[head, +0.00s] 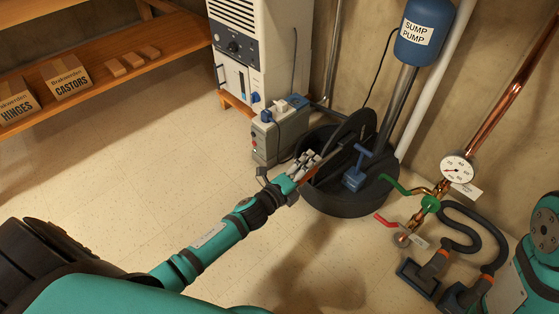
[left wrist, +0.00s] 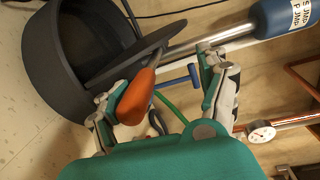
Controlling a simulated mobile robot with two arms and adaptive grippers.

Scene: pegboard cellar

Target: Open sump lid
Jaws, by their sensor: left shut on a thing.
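The sump is a round black tub (head: 350,204) on the floor, also in the left wrist view (left wrist: 50,75). Its dark round lid (head: 357,127) is tilted up steeply at the tub's back, with the opening partly uncovered; the lid shows edge-on in the left wrist view (left wrist: 130,52). My left gripper (head: 306,166) is at the tub's left rim. It is shut on an orange handle (left wrist: 138,98), whose dark bar reaches to the lid. The fingers partly hide the handle in the head view. My right gripper is not in view.
A blue T-handled fitting (head: 355,178) stands at the tub's right inside. The blue sump pump cylinder (head: 425,35) and pipes rise behind. A grey box (head: 277,135) stands close left of the tub. A gauge (head: 457,169) and valves are at right. The left floor is clear.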

